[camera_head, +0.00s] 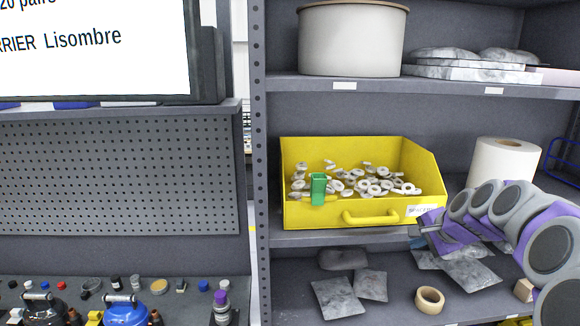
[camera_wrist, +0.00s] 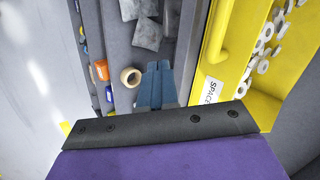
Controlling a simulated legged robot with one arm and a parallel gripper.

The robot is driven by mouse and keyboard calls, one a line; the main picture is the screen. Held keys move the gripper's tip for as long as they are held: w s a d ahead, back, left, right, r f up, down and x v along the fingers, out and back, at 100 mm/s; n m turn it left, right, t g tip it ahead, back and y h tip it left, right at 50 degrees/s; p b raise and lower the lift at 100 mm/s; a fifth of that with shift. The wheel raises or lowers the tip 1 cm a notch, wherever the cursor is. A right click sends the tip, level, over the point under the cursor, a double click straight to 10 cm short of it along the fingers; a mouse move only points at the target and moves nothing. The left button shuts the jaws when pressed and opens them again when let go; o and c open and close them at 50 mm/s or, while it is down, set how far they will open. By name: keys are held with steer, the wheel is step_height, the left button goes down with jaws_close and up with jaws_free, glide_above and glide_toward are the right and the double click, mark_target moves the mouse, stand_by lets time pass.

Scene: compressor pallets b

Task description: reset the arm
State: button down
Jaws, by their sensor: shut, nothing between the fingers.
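My gripper (camera_head: 424,229) is at the right of the head view, just in front of the yellow bin's lower right corner and the shelf edge. My arm, purple and grey, reaches in from the right edge. In the wrist view my gripper's blue fingers (camera_wrist: 158,80) are together with nothing between them. The yellow bin (camera_head: 370,212) stands on the middle shelf and holds many white ring-shaped parts (camera_head: 372,186) and one green piece (camera_head: 319,188). The bin's front also shows at the right of the wrist view (camera_wrist: 222,60).
Bagged items (camera_head: 337,298) and a tape roll (camera_head: 430,300) lie on the lower shelf. A white paper roll (camera_head: 502,165) stands right of the bin, behind my arm. A large round tub (camera_head: 352,40) is on the upper shelf. A pegboard bench (camera_head: 120,180) with small items is at left.

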steer(key=s+a+f+n+g+b, duration=0.2)
steer(key=s+a+f+n+b, duration=0.1)
steer(key=s+a+f, duration=0.4)
steer(key=s+a+f+n+g+b, duration=0.25)
steer(key=s+a+f+n, duration=0.2)
steer(key=s, duration=0.45)
steer(key=s+a+f+n+g+b, duration=0.2)
steer(key=s+a+f+b, duration=0.1)
steer(key=s+a+f, duration=0.4)
steer(key=s+f+n+g+h+b, duration=0.1)
steer(key=s+f, duration=0.3)
steer(key=s, duration=0.5)
steer(key=s+f+n+g+b, duration=0.2)
steer(key=s+f+n+b, duration=0.1)
steer(key=s, duration=0.7)
steer(key=shift+s+d+f+n+h+b, duration=0.25)
steer(key=shift+f+n+h+b, duration=0.15)
steer(key=shift+f+b, duration=0.35)
steer(key=shift+d, duration=0.3)
